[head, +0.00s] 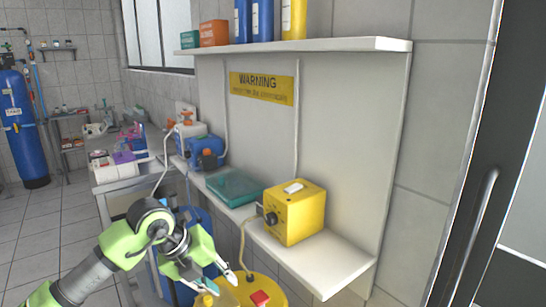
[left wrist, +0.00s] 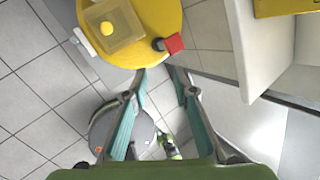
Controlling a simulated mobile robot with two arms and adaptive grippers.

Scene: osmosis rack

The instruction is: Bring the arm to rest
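My left gripper (head: 222,278) is at the bottom of the head view, below the white shelf ledge and close to the yellow drum (head: 273,288). Its green and white fingers are spread apart. In the left wrist view, my left gripper (left wrist: 160,72) shows two teal-lined fingers with a gap between them and nothing held. The yellow drum (left wrist: 190,3) lies just beyond the fingertips, with a red block-shaped part (left wrist: 174,43) on a dark stem. I cannot tell whether a fingertip touches the drum. My right gripper is in neither view.
A yellow box (head: 297,217) and a teal case (head: 234,187) sit on the white ledge (head: 335,265). A blue-and-white pump (head: 205,150) is farther left. Bottles stand on the upper shelf (head: 330,44). Tiled floor (head: 30,235) is open at left.

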